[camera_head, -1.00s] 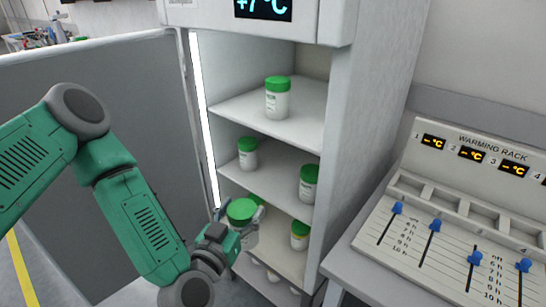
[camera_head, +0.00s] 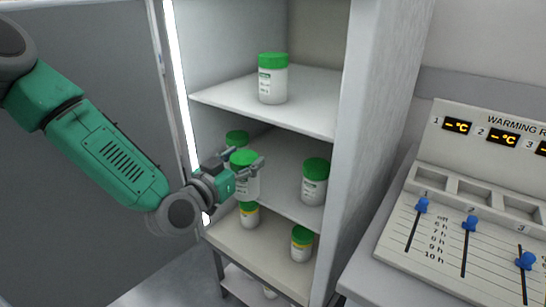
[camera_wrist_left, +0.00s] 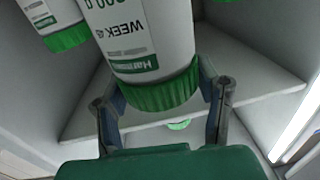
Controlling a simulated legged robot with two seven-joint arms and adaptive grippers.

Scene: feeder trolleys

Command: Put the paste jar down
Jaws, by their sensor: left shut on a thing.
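My left gripper (camera_head: 245,162) is shut on a white paste jar (camera_head: 246,184) with a green lid, at the front of the middle shelf (camera_head: 286,198). The jar looks upright; whether its base touches the shelf cannot be told. In the left wrist view the jar (camera_wrist_left: 152,40) appears inverted, with the two fingers (camera_wrist_left: 163,112) on either side of its lid. Another jar (camera_head: 237,138) stands behind it, mostly hidden, and one more jar (camera_head: 314,184) stands to its right on that shelf. My right gripper is not in view.
The top shelf (camera_head: 225,93) holds one jar (camera_head: 272,80). The lower shelf (camera_head: 272,243) holds two jars (camera_head: 249,214) (camera_head: 302,244). The cabinet's right wall (camera_head: 365,130) and the warming rack (camera_head: 450,215) stand to the right. Bare middle shelf shows between the held and right jars.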

